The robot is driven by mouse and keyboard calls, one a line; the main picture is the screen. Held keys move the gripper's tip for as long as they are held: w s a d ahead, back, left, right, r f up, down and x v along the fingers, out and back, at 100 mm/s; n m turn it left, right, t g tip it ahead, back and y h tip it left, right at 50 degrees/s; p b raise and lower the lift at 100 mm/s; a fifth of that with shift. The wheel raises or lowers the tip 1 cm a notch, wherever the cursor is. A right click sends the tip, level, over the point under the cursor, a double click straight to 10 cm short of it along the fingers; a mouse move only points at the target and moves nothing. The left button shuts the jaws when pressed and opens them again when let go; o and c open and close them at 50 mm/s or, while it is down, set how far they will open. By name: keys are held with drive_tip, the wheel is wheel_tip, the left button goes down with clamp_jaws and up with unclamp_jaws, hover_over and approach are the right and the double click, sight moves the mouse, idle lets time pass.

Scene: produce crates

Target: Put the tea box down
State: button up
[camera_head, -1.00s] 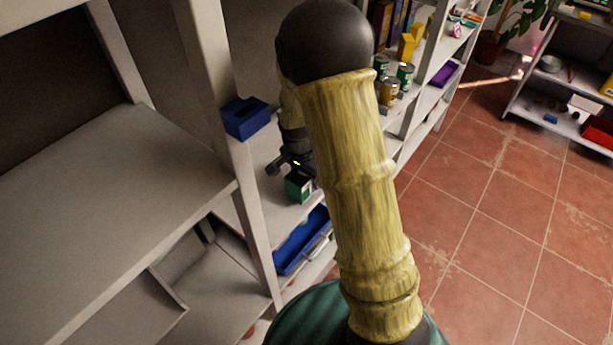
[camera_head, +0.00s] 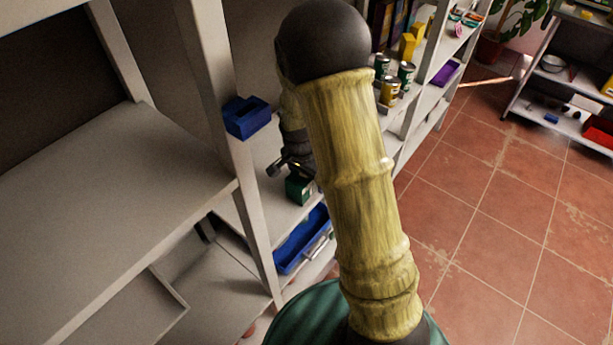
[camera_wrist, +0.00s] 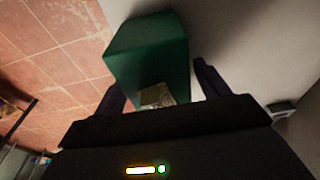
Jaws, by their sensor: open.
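The tea box is a green box (camera_head: 299,189) standing on the white middle shelf, near its front edge, partly hidden behind my arm in the head view. In the wrist view the green box (camera_wrist: 150,58) stands between and beyond my two fingers, with a pale label low on its near face. My gripper (camera_wrist: 160,88) is open, with a finger on either side of the box and a visible gap at the right finger. In the head view my gripper (camera_head: 283,168) is just above and beside the box; its fingers are small there.
A blue bin (camera_head: 246,117) is fixed at the shelf post to the left. A blue tray (camera_head: 301,240) sits on the shelf below. Several cans (camera_head: 390,90) stand on the shelf behind my arm. The large left shelf (camera_head: 110,190) is bare. Tiled floor lies to the right.

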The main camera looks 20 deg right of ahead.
drive_tip(key=r, duration=0.4)
drive_tip(key=a+r, duration=0.1)
drive_tip(key=r, duration=0.3)
drive_tip(key=s+r, duration=0.1)
drive_tip(key=r, duration=0.2)
drive_tip(key=shift+a+r, duration=0.25)
drive_tip(key=shift+r, duration=0.15)
drive_tip(key=s+d+f+n+t+y, duration=0.1)
drive_tip(key=s+n, duration=0.9)
drive_tip(key=s, duration=0.3)
drive_tip(key=shift+s+d+f+n+t, duration=0.2)
drive_tip(key=shift+f+n+t, duration=0.1)
drive_tip(key=shift+f+n, duration=0.1)
drive_tip(key=shift+r, duration=0.15)
drive_tip(key=shift+r, duration=0.25)
